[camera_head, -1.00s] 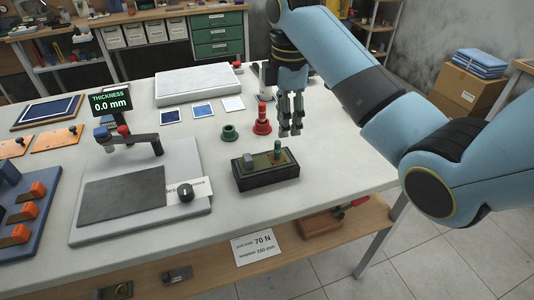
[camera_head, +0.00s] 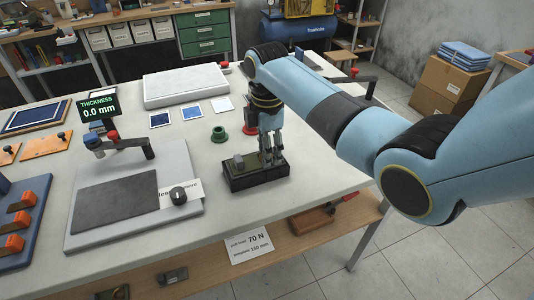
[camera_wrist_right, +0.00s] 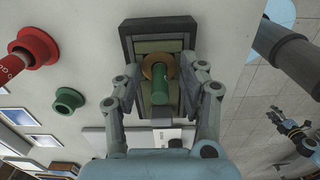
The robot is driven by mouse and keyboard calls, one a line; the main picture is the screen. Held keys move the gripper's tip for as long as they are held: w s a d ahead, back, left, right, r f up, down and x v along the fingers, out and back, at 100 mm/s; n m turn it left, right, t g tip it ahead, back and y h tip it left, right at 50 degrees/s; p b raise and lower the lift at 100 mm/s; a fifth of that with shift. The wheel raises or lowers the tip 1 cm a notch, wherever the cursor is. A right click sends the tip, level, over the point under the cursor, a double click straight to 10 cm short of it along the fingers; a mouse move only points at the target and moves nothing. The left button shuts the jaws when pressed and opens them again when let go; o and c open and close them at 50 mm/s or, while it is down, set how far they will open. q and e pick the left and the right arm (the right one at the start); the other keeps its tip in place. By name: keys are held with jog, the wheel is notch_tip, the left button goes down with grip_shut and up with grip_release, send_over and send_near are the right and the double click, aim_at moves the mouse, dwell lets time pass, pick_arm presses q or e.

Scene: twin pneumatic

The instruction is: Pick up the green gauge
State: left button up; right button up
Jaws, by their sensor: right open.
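The green gauge (camera_wrist_right: 160,88) is a green peg standing in the block fixture (camera_head: 232,182), over a brass-coloured ring. My right gripper (camera_head: 271,160) is open and pointed down at the fixture. In the right wrist view its fingers (camera_wrist_right: 162,80) lie on either side of the gauge, with no clear grip on it. In the head view the fingers hide most of the gauge. What appears to be my left gripper (camera_wrist_right: 282,118) shows small at the right of the wrist view, too small to tell its jaw state.
A green ring-like holder (camera_head: 218,135) and a red gauge (camera_wrist_right: 35,48) stand beyond the fixture. The thickness tester (camera_head: 140,205) stands to the left. A white slab (camera_head: 185,86) lies at the back. The table's front edge is close to the fixture.

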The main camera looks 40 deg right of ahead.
grip_shut()
dwell(0.4)
